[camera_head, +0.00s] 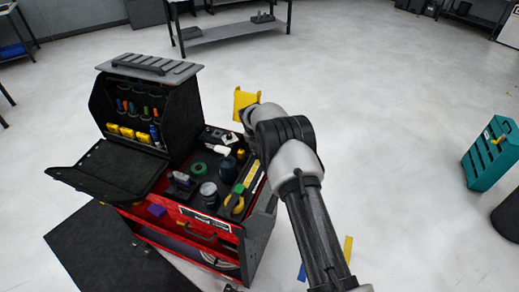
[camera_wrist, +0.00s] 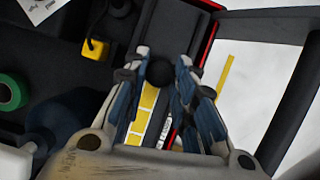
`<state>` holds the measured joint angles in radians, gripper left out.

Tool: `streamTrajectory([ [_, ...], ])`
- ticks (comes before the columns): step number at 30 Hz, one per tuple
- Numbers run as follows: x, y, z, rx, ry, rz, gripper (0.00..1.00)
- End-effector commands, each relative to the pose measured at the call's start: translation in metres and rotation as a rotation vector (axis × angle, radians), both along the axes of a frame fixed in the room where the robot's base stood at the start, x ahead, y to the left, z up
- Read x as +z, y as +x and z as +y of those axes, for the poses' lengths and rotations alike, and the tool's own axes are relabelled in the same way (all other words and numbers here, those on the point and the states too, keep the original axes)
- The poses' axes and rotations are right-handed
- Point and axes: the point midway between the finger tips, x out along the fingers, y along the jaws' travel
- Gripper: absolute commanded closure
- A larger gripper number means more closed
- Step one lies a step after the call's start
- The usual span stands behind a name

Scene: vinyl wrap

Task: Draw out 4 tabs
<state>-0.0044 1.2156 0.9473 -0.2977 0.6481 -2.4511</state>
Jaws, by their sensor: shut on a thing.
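My gripper (camera_wrist: 161,68) is seen from behind in the wrist view, its blue-grey fingers either side of a small black round piece (camera_wrist: 160,73), on which it appears shut. A strip of yellow segments (camera_wrist: 146,104) shows between the fingers, with a pale, lettered strip beside it. Whether the black piece joins the yellow strip is unclear. In the head view my arm reaches over the right side of the red cart (camera_head: 235,232), and my fingertips are hidden. A yellow strip (camera_head: 250,176) lies along that side of the cart. I cannot clearly identify separate tabs.
A green tape roll (camera_head: 198,168), dark jars and a yellow-handled tool (camera_head: 238,204) crowd the cart top. An open black case (camera_head: 150,110) stands at its back left. Yellow (camera_head: 348,248) and blue (camera_head: 302,272) strips lie on the floor. Floor right of the cart is mostly clear.

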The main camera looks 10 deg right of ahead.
Motion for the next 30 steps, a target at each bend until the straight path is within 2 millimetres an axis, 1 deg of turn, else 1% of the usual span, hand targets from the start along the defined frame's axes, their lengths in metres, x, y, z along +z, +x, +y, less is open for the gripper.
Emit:
streamTrajectory([
  [3,0.000,0.000,0.000,0.001,-0.001,0.001,1.00],
  [4,0.000,0.000,0.000,0.001,-0.001,0.001,0.73],
  [12,0.000,0.000,0.000,0.001,-0.001,0.001,0.55],
  [23,0.003,-0.001,0.001,0.000,0.000,0.000,0.54],
  [26,0.012,-0.003,0.002,0.001,-0.001,-0.001,0.54],
  [30,0.036,-0.012,0.007,0.002,-0.001,-0.003,0.54],
])
